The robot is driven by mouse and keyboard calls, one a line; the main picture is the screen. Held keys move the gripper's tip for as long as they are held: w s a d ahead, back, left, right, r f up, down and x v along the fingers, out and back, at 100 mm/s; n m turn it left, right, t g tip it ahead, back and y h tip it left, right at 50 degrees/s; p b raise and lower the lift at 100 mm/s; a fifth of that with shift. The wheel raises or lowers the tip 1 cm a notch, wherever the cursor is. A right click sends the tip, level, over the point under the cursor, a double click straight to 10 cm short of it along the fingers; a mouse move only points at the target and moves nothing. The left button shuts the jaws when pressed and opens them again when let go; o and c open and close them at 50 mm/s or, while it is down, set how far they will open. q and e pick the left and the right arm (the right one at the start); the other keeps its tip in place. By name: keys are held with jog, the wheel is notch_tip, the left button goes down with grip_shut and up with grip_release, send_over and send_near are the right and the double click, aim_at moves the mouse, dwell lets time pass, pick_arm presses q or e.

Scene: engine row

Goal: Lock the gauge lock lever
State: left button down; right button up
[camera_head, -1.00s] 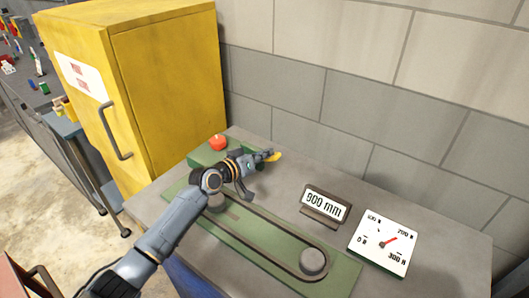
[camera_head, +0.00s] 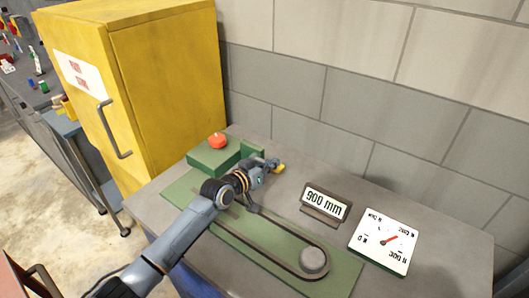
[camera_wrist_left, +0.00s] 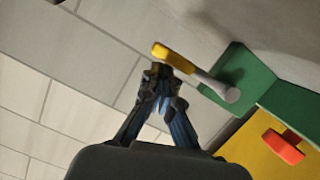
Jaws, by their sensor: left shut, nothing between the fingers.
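The lock lever has a yellow grip (camera_head: 280,168) at the back of the bench, just past my left gripper (camera_head: 267,167). In the left wrist view its yellow grip (camera_wrist_left: 174,57) sits on a grey rod running to a pivot on a green upright plate (camera_wrist_left: 243,75). My left gripper (camera_wrist_left: 162,82) is shut and empty, its tips right beside the yellow grip; I cannot tell whether they touch. The gauge (camera_head: 384,243) is a white dial with a red needle at the right. My gripper hides part of the lever in the head view. My right gripper is out of view.
A green box with a red knob (camera_head: 217,141) stands left of the gripper. A belt loop with a round pulley (camera_head: 313,260) lies on the green base (camera_head: 340,280). A yellow cabinet (camera_head: 170,95) and block wall bound the back.

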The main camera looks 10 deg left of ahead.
pick_arm(q)
jog(key=shift+f, duration=0.2)
dwell(0.5)
jog(key=r+p, duration=0.1)
jog(key=r, duration=0.1)
jog(key=r+p, duration=0.2)
jog(key=shift+d+r, duration=0.1)
jog(key=shift+d, duration=0.3)
jog(key=d+b+v, duration=0.1)
jog(key=v, duration=0.9)
jog(key=shift+s, duration=0.45)
jog(key=shift+d, duration=0.1)
